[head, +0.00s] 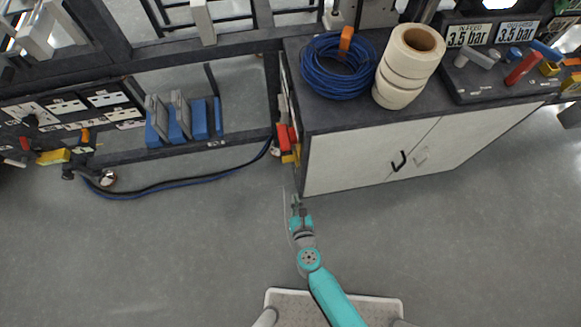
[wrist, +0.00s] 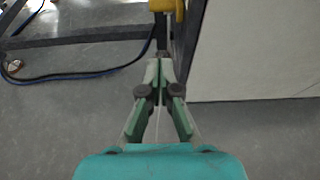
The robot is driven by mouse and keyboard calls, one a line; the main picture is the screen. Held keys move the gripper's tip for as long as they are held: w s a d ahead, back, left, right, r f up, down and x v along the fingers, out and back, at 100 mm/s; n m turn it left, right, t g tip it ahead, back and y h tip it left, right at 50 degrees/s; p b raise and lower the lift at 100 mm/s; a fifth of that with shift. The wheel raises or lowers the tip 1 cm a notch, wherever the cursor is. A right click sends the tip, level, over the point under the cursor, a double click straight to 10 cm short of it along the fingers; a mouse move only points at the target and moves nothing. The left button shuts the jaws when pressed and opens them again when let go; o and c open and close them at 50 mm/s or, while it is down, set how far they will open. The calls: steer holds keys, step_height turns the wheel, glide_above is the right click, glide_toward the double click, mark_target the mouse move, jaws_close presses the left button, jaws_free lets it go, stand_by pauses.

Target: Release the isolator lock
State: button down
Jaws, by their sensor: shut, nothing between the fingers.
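A red and yellow fitting (head: 284,138), which looks like the isolator, is on the left side of the cabinet in the head view. A yellow part (wrist: 166,6) shows at the top edge of the wrist view, above a dark part. It is cut off there, and I cannot make out a separate lock. My gripper (head: 295,201) is in front of the cabinet's lower left corner, short of the fitting. In the wrist view my gripper (wrist: 160,66) is shut and empty, its fingertips together just below the dark part in the picture.
The grey-topped cabinet (head: 400,162) stands to the right, with a blue hose coil (head: 338,82) and tape rolls (head: 408,65) on top. A black and blue hose (head: 185,186) lies on the floor at left. The floor around my arm is clear.

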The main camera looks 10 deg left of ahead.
glide_toward(290, 160)
steer(key=w+a+f, duration=0.2)
steer(key=w+f, duration=0.2)
steer(key=f, duration=0.1)
steer(key=shift+w+a+r, duration=0.15)
steer(key=shift+w, duration=0.25)
steer(key=shift+w+a+r, duration=0.2)
steer(key=shift+w, duration=0.2)
